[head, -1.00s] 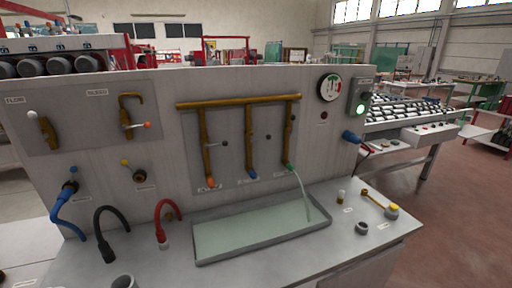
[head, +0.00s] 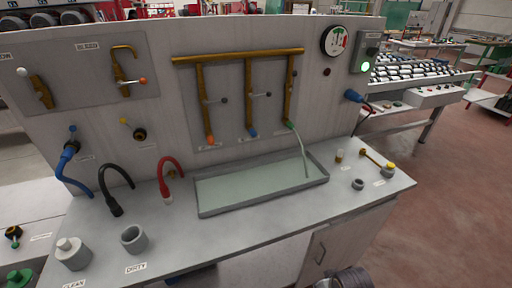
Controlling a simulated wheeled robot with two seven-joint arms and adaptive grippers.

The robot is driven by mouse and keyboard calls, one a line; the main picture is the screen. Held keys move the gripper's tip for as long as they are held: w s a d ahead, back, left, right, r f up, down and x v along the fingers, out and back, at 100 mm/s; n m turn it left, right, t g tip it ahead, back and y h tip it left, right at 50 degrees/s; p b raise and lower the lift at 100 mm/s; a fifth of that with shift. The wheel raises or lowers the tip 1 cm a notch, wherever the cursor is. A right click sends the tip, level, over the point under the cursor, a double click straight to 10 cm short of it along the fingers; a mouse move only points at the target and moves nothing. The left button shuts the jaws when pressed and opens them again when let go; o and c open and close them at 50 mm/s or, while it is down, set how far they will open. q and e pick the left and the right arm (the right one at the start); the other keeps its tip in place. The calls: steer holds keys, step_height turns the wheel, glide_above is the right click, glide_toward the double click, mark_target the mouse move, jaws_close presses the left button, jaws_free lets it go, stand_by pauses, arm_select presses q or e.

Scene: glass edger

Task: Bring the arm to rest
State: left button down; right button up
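Neither gripper can be made out in the head view. A grey, rounded part at the bottom edge, right of centre, may be a piece of my own arm, but no fingers show on it. The grey bench (head: 250,236) carries a shallow rectangular tray (head: 312,178) of pale liquid. A thin stream falls into the tray from the green-tipped right branch of the brass manifold (head: 238,55). The blue-tipped and orange-tipped branches show no stream.
Blue (head: 72,180), black (head: 111,192) and red (head: 165,180) hoses hang at the left. A lit green button (head: 365,67) is at the right. Red-brown floor (head: 455,170) lies open at the right.

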steer(key=s+d+f+g, duration=0.1)
steer(key=s+d+f, duration=0.15)
steer(key=f, duration=1.25)
steer(key=s+d+f, duration=0.1)
steer(key=s+f, duration=0.2)
steer(key=f, duration=1.1)
arm_select(q)
steer(key=shift+w+a+f+b, duration=0.35)
steer(key=shift+a+f+b, duration=0.4)
steer(key=shift+a+b, duration=0.1)
arm_select(e)
steer(key=s+d+f, duration=0.3)
steer(key=s+f, duration=0.5)
steer(key=s, duration=0.1)
steer(key=s+d+f+h, duration=0.1)
steer(key=s+d+f, duration=0.3)
steer(key=s+f, duration=0.4)
steer(key=shift+s+f+n+g, duration=0.3)
steer(key=shift+s+g, duration=0.1)
steer(key=shift+s, duration=0.4)
